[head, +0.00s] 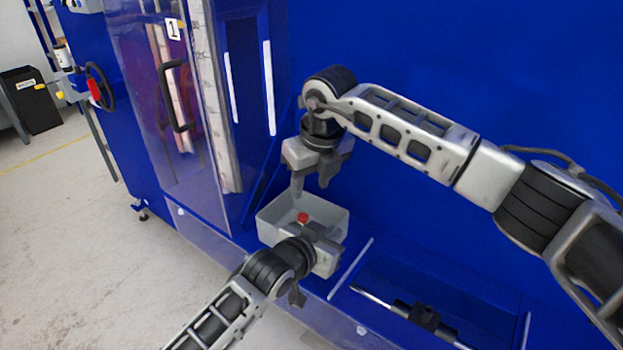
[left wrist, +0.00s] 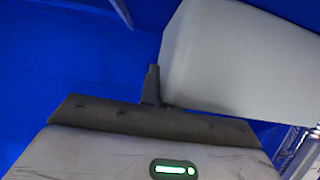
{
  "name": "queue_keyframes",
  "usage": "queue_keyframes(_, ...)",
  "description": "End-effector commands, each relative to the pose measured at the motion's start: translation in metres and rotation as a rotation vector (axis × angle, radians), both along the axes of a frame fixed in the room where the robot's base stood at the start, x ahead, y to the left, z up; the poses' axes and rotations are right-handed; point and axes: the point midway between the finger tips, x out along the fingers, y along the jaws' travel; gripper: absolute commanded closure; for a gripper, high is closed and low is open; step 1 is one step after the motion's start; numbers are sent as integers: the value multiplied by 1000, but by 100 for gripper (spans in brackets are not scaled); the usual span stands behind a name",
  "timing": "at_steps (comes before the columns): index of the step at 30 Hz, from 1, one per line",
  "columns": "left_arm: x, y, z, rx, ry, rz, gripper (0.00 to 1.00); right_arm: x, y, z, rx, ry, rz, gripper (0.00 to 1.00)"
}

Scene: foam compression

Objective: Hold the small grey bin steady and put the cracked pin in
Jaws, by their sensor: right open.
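The small grey bin (head: 270,228) stands open-topped on the blue ledge below the cabinet door. A small red piece (head: 303,217) lies inside it; I cannot tell whether this is the cracked pin. My right gripper (head: 310,184) is open and empty above the bin's back part, fingers pointing down. My left gripper (head: 308,272) is at the bin's front right side. In the left wrist view one finger (left wrist: 152,86) stands beside the bin's pale wall (left wrist: 240,65). The other finger is hidden there, so its grip on the wall is unclear.
Right of the bin is a recess with a dark bar and black block (head: 427,317), edged by a white strip (head: 350,268). A clear door with a black handle (head: 178,95) is at the left. A tall blue panel (head: 450,60) rises behind the arms.

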Motion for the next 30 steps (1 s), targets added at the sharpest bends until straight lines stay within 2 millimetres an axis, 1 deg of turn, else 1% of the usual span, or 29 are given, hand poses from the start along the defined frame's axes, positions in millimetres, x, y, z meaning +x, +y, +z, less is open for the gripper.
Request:
queue_keyframes(3, 0, 0, -1, 1, 1, 0, 100, -1, 0, 4, 1, 0, 0, 57)
queue_keyframes(12, 0, 0, -1, 1, 1, 0, 100, -1, 0, 4, 1, 0, 0, 57)
queue_keyframes(13, 0, 0, -1, 1, 1, 0, 94, -1, 0, 4, 1, 0, 0, 57)
queue_keyframes(14, 0, 0, -1, 1, 1, 0, 85, -1, 0, 4, 1, 0, 0, 57)
queue_keyframes(15, 0, 0, -1, 1, 1, 0, 74, -1, 0, 4, 1, 0, 0, 57)
queue_keyframes(16, 0, 0, -1, 1, 1, 0, 71, -1, 0, 4, 1, 1, 0, 57)
queue_keyframes(25, -1, 1, 0, 1, 1, 0, 71, -1, 0, 3, 1, 0, 1, 57)
queue_keyframes(30, -13, 9, 6, 0, 0, 0, 71, -1, 0, 3, 1, 0, 1, 57)
